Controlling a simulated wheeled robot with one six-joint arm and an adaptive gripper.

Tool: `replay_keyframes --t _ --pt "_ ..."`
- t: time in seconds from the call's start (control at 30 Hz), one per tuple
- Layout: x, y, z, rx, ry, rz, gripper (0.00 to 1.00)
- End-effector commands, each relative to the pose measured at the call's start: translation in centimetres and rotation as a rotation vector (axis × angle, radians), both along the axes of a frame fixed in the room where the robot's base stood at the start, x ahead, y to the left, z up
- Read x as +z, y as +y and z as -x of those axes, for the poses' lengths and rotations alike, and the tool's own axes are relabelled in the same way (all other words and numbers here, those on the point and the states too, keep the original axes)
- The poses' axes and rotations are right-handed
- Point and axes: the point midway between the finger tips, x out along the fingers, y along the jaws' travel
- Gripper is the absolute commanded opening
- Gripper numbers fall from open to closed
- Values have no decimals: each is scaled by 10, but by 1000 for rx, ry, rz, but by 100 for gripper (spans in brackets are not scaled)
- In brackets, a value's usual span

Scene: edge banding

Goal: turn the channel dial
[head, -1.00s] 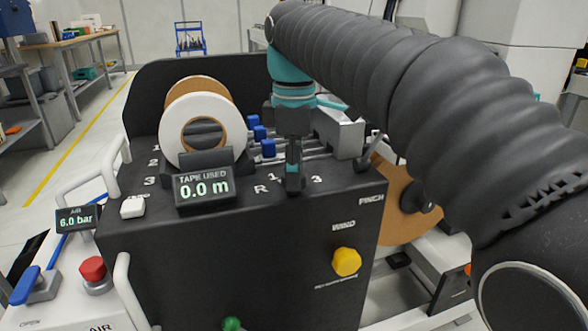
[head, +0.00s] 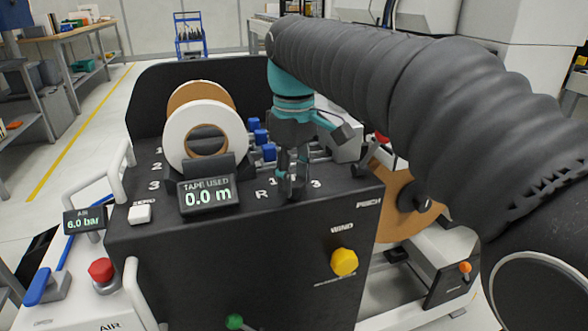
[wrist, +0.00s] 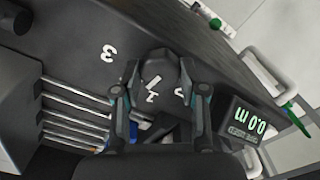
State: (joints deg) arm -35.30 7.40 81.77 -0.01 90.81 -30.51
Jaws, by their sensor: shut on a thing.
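The channel dial (wrist: 165,68) is a dark knob with a white pointer line, seen from above in the wrist view. Its top lies between the two fingers of my gripper (wrist: 160,91), and the gripper is shut on it. Numerals 3 and 1 and a partly covered mark show around the dial. In the head view my gripper (head: 292,188) points down onto the top of the black machine panel (head: 245,245). The fingers hide most of the dial there; R, 1 and 3 show beside them.
A tape-used display (head: 208,195) reading 0.0 m and a white tape roll (head: 175,135) stand left of my gripper. Blue blocks (head: 269,152) on rails sit behind it. A yellow knob (head: 344,262) is on the front face, and a grey housing (head: 346,142) stands close behind right.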

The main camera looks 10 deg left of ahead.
Motion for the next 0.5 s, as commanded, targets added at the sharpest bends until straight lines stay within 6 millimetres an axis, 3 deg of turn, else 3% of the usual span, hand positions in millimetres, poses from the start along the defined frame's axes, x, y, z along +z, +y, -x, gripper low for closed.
replay_keyframes --t 0.5 --pt "-3 0 1 -489 4 4 7"
